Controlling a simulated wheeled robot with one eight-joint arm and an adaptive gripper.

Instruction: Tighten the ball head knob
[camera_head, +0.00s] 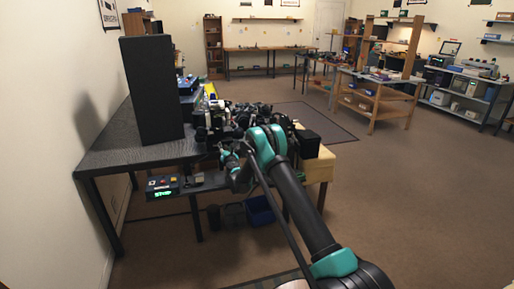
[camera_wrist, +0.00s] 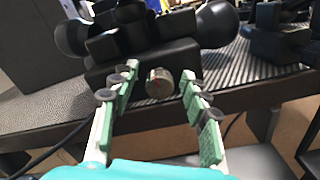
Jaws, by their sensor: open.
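In the wrist view a short round metal knob (camera_wrist: 160,84) sticks out of the front of a black device (camera_wrist: 135,40) near the bench edge. Larger rounded black knobs stand on the device's left (camera_wrist: 72,37) and right (camera_wrist: 217,23). I cannot tell for sure which one is the ball head knob. My gripper (camera_wrist: 160,74) is open, its green-padded fingers on either side of the metal knob, with visible gaps. In the head view my gripper (camera_head: 229,153) is at the bench's front edge, and my arm hides much of the device.
The black-topped bench (camera_head: 120,143) carries a tall black box (camera_head: 152,90) at the left. A small box with a green display (camera_head: 162,187) sits below the bench top. A blue bin (camera_head: 260,210) is on the floor underneath. Open floor lies to the right.

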